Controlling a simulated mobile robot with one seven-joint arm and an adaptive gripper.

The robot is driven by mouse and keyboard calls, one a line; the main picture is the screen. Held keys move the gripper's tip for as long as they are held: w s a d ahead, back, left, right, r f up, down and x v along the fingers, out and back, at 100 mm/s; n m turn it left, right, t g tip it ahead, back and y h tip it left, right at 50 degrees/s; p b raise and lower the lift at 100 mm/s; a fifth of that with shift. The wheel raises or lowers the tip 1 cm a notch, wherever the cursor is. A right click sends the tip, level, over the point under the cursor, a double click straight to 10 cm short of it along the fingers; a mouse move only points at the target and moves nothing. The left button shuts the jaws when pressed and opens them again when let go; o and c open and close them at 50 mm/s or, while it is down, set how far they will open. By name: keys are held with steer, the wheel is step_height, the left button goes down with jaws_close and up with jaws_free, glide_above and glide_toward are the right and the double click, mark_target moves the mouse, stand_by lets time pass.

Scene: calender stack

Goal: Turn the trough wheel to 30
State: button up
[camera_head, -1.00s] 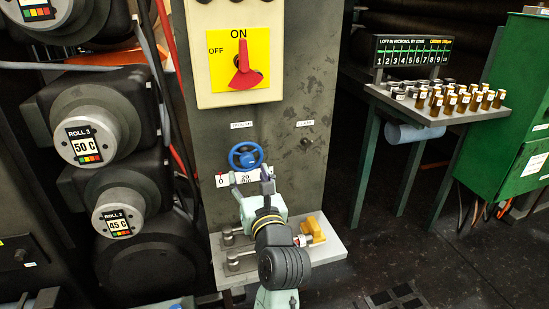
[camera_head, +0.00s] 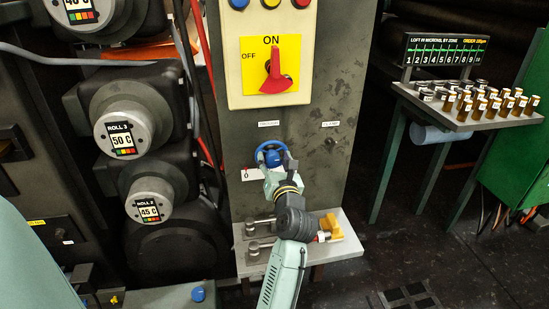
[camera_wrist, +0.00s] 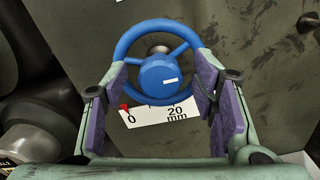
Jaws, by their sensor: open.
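The blue trough wheel (camera_head: 267,150) is mounted on the grey panel below the ON/OFF switch. In the wrist view the wheel (camera_wrist: 158,72) shows a blue hub, spokes and a small white mark on the hub. A white scale (camera_wrist: 157,118) below it reads 0 and 20 mm, with a red pointer at 0. Marks beyond 20 are hidden by the right finger. My gripper (camera_wrist: 163,85) is open and empty, with purple-padded fingers either side of the wheel's lower part. Contact with the rim cannot be told. In the head view my gripper (camera_head: 276,165) partly covers the wheel and scale.
A shelf (camera_head: 345,245) with metal fittings and a yellow part (camera_head: 331,226) lies below the wheel. The red switch (camera_head: 275,77) is above. Heated rolls (camera_head: 122,139) stand at left, and a bench of brown bottles (camera_head: 480,122) at right.

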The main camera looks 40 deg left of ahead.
steer(key=shift+c, duration=0.2)
steer(key=c, duration=1.1)
steer(key=shift+n, duration=0.4)
